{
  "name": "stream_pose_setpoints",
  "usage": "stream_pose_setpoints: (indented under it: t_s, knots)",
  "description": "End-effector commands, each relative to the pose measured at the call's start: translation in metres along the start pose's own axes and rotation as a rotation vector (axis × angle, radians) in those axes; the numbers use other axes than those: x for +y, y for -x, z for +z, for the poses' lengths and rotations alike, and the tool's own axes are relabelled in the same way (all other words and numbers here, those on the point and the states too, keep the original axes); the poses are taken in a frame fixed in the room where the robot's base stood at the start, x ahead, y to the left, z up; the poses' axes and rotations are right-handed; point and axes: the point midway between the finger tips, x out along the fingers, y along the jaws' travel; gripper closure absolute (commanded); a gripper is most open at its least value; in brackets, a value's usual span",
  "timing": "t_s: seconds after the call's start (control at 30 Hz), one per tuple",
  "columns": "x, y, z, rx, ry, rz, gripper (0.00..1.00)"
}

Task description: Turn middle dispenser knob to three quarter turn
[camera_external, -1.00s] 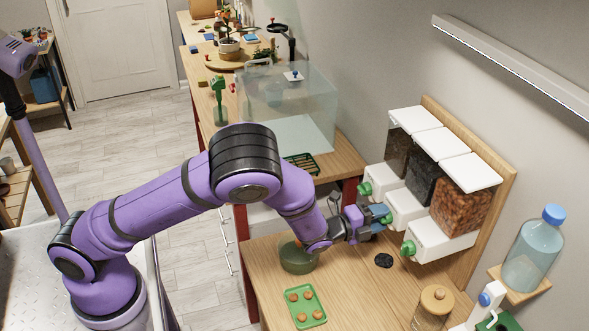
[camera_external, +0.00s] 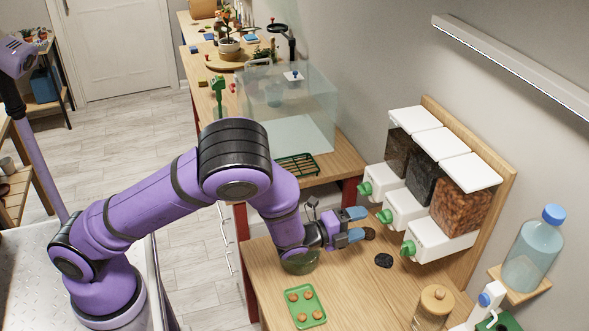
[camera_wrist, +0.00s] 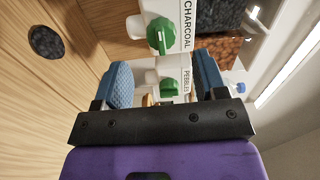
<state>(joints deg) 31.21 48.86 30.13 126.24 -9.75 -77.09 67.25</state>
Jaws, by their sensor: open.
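Three wall dispensers have green knobs on white spouts. The middle knob (camera_external: 384,215) belongs to the dispenser with black filling (camera_external: 421,178). In the wrist view this green knob (camera_wrist: 160,36) sits beside the label CHARCOAL, with a pale mark on its face; how far it is turned I cannot tell. My gripper (camera_external: 357,224) is open and empty, left of the middle knob and apart from it. Its blue fingers (camera_wrist: 163,84) stand wide apart in the wrist view. The front knob, labelled PEBBLES (camera_wrist: 168,92), shows beyond the gap between them.
The back knob (camera_external: 366,188) and front knob (camera_external: 408,248) flank the middle one. A dark patch (camera_external: 383,260) lies on the table.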

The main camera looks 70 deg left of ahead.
Motion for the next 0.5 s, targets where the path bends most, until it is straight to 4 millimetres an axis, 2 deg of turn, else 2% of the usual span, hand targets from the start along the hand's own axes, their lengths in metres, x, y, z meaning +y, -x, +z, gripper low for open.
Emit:
stream_pose_setpoints:
  t_s: [0.03, 0.2, 0.5]
  knots:
    - [0.000, 0.010, 0.000, -0.001, 0.000, 0.002, 0.34]
    - [0.000, 0.033, 0.000, -0.001, 0.000, 0.001, 0.34]
    - [0.000, 0.046, 0.000, -0.001, 0.000, 0.000, 0.34]
